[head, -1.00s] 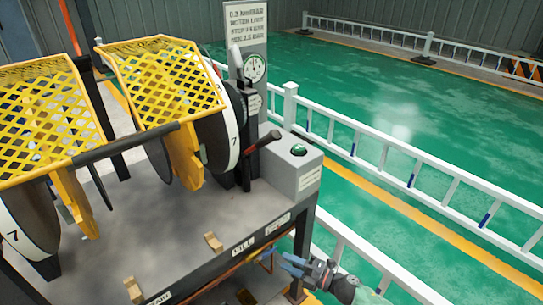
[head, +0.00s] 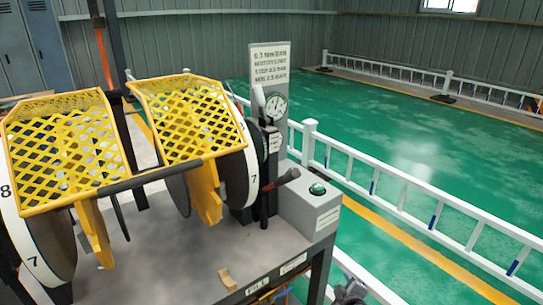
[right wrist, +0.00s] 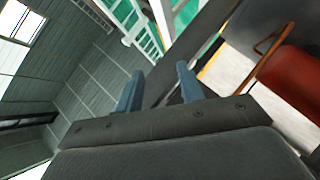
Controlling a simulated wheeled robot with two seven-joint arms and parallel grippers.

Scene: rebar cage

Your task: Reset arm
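My right gripper (right wrist: 158,88) shows in the right wrist view with its two blue fingers apart and nothing between them. In the head view only a dark part of my right arm (head: 350,293) shows at the bottom edge, beside the white fence and right of the machine table. The fingers are not clear there. My left gripper is in neither view.
A grey machine table (head: 190,262) carries numbered wheels (head: 238,175) under yellow mesh guards (head: 190,110). A grey box with a green button (head: 317,189) sits at its right corner. White railing (head: 390,190) runs behind; green floor (head: 400,110) lies open beyond. A red cylinder (right wrist: 298,80) shows in the wrist view.

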